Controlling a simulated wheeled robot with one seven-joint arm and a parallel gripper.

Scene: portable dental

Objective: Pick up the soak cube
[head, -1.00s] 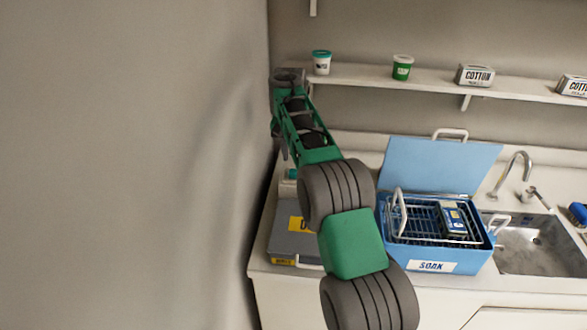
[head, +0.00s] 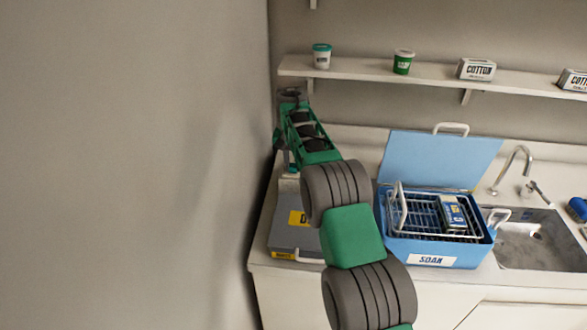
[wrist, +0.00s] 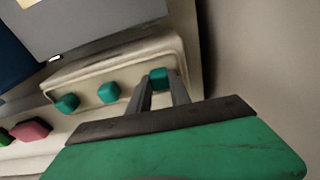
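No label shows which is the soak cube. My gripper (wrist: 162,82) points at the right cube with its two fingers parted. The cube appears between or just beyond the fingertips; contact cannot be told. In the head view my arm reaches over the counter's left back corner, and the cubes cannot be made out there.
A grey case (head: 290,236) stands in front of the holder (wrist: 120,70). A blue SOAK box (head: 432,250) with open lid and wire basket is to its right, beside the sink (head: 535,245). A wall is close on the left. A shelf (head: 430,78) hangs above.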

